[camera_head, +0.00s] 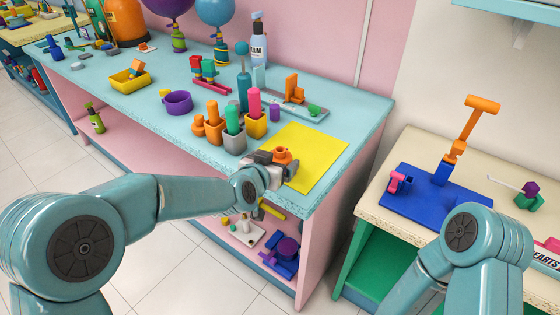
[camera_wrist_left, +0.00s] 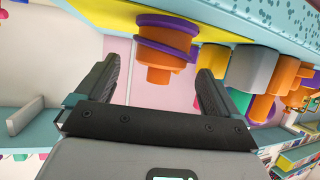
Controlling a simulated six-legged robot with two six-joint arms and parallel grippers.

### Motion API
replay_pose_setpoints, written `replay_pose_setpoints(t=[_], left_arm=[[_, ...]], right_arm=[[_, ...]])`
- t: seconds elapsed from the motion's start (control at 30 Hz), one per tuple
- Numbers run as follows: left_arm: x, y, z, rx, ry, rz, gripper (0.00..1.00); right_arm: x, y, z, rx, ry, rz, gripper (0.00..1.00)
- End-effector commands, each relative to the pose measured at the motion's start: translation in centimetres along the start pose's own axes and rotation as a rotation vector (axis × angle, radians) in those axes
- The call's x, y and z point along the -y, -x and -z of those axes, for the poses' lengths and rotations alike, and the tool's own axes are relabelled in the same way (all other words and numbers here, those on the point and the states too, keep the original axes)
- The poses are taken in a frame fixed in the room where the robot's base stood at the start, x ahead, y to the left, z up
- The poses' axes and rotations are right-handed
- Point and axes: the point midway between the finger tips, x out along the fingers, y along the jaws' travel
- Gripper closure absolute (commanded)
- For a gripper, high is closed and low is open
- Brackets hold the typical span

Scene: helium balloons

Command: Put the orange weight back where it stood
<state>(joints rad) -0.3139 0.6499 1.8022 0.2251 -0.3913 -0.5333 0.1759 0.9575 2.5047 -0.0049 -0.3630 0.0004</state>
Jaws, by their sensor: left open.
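The orange weight (camera_head: 283,153) stands on the yellow mat (camera_head: 312,150) near the front edge of the blue-topped bench. In the left wrist view the orange weight (camera_wrist_left: 165,55) shows purple bands and a narrower orange end. My left gripper (camera_head: 280,167) is low at the bench's front edge, right at the weight. In the left wrist view its two dark fingers (camera_wrist_left: 160,78) are apart, with the weight's narrow end between or just beyond their tips. I cannot tell whether they touch it. My right gripper is not in view; only my right arm shows.
Grey and yellow pots (camera_head: 234,143) with coloured pieces stand left of the mat. A purple mug (camera_head: 177,102) and a yellow tray (camera_head: 130,81) are farther left. Two balloons (camera_head: 214,10) rise at the back. The mat's right part is clear. A side table with a blue mat (camera_head: 420,205) stands right.

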Motion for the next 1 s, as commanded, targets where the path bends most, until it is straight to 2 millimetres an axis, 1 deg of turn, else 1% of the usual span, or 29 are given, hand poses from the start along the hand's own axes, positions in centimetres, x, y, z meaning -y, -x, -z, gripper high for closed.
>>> replay_pose_setpoints(t=[0.1, 0.23, 0.33, 0.53, 0.57, 0.6, 0.67, 0.7, 0.73, 0.77, 0.8, 1.0], left_arm=[[0.1, -2.0, -0.2, 0.001, 0.002, 0.002, 0.04], [0.1, -3.8, -0.2, 0.001, 0.001, 0.001, 0.04], [0.1, -4.3, -0.2, 0.001, 0.001, 0.001, 0.04], [0.1, -4.4, -0.2, 0.0, 0.001, 0.001, 0.04], [0.1, -4.4, -0.2, 0.0, 0.001, 0.001, 0.14], [0.1, -4.4, -0.2, 0.0, 0.001, 0.001, 0.27], [0.1, -4.4, -0.2, 0.0, 0.001, 0.001, 0.47], [0.1, -4.4, -0.2, 0.0, 0.001, 0.001, 0.6], [0.1, -4.4, -0.2, 0.0, 0.001, 0.001, 0.7], [0.1, -4.4, -0.2, 0.0, 0.001, 0.001, 0.7], [0.2, -4.3, -0.1, -0.002, 0.0, 0.001, 0.77], [0.2, -4.3, 0.0, -0.002, 0.001, 0.001, 0.77]], right_arm=[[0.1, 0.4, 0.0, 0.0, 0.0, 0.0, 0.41], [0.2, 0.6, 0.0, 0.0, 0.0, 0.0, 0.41], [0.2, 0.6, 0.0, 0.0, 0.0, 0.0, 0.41], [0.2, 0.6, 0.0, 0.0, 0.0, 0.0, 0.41], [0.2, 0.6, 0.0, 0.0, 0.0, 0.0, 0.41], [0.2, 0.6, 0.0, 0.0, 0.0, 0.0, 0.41], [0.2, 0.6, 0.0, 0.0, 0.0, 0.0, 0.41], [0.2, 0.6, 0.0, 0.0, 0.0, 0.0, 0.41], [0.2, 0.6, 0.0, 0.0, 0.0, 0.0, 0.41], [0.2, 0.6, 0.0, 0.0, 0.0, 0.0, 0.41], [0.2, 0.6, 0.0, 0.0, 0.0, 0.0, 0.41], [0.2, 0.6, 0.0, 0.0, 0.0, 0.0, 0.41]])
